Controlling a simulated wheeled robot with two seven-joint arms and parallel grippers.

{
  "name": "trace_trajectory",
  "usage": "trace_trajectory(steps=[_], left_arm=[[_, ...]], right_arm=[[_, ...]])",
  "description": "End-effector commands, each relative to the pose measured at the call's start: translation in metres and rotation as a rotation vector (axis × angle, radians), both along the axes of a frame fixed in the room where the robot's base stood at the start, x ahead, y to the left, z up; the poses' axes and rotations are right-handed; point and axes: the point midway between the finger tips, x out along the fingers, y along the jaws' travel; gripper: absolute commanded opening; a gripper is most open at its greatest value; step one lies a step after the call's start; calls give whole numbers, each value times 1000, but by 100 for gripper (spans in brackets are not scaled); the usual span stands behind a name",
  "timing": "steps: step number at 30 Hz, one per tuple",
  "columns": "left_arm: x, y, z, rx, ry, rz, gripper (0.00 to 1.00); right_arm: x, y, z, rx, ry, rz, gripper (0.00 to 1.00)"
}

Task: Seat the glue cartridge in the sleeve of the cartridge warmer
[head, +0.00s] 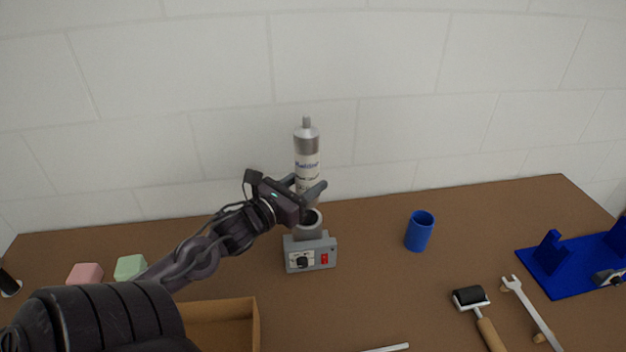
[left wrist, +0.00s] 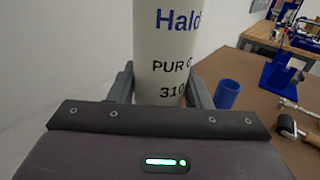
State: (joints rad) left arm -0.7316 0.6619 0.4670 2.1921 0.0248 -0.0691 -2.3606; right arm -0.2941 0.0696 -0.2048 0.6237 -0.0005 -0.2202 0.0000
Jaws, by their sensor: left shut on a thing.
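The glue cartridge (head: 307,152) is a white and grey tube with a nozzle on top. It is upright in my left gripper (head: 308,190), which is shut on its lower part. The left wrist view shows the cartridge (left wrist: 165,45) between the two fingers (left wrist: 160,88). The cartridge warmer (head: 310,254) is a grey box with a black knob and a red switch. Its round sleeve (head: 312,221) opens upward just below the gripper. The cartridge's lower end is hidden by the gripper, so I cannot tell whether it touches the sleeve. My right gripper is not in view.
A blue cup (head: 419,231) stands right of the warmer. A roller (head: 471,298), a wrench (head: 528,305) and a blue stand (head: 570,265) are farther right. Pink (head: 85,274) and green (head: 130,267) blocks and an open cardboard box (head: 255,325) are at left. A white wall is behind.

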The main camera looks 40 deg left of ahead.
Motion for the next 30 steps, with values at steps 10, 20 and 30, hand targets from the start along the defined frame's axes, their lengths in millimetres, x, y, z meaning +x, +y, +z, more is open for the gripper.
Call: trace_trajectory(steps=[10,20,30], left_arm=[[1,-1,-27,-4,-2,0,10],[0,-1,-42,-4,-2,0,10],[1,-1,-41,-4,-1,0,10]], right_arm=[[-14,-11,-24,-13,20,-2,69],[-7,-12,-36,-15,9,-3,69],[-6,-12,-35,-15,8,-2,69]])
